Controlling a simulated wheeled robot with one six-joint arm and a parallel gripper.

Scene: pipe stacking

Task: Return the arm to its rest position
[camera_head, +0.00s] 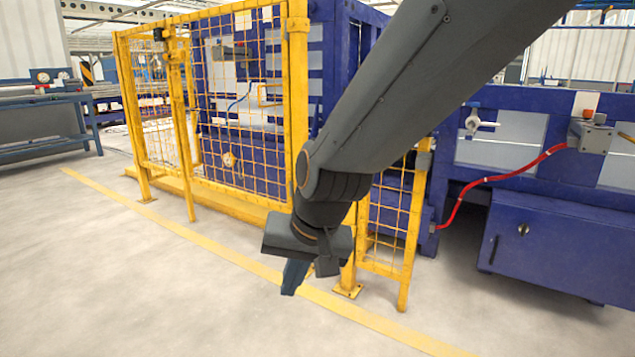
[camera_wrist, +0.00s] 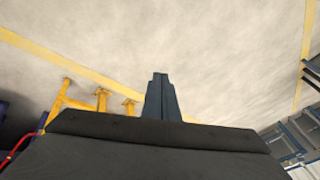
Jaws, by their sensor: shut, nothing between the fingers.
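My gripper (camera_head: 294,276) hangs at the end of my dark grey arm in the middle of the head view, pointing down over the floor. Its fingers are together with nothing between them. In the wrist view my gripper (camera_wrist: 160,78) shows as a narrow closed pair of fingers against the bare floor. My arm reaches down from the upper right of the head view and hides part of the fence and machine behind it. No pipe is in my gripper.
A yellow mesh fence (camera_head: 240,110) stands behind my gripper, before a blue machine. A blue cabinet (camera_head: 550,240) and a red hose (camera_head: 490,180) are at right. A blue workbench (camera_head: 45,120) is at far left. The floor (camera_head: 130,270) in front is clear, crossed by a yellow line.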

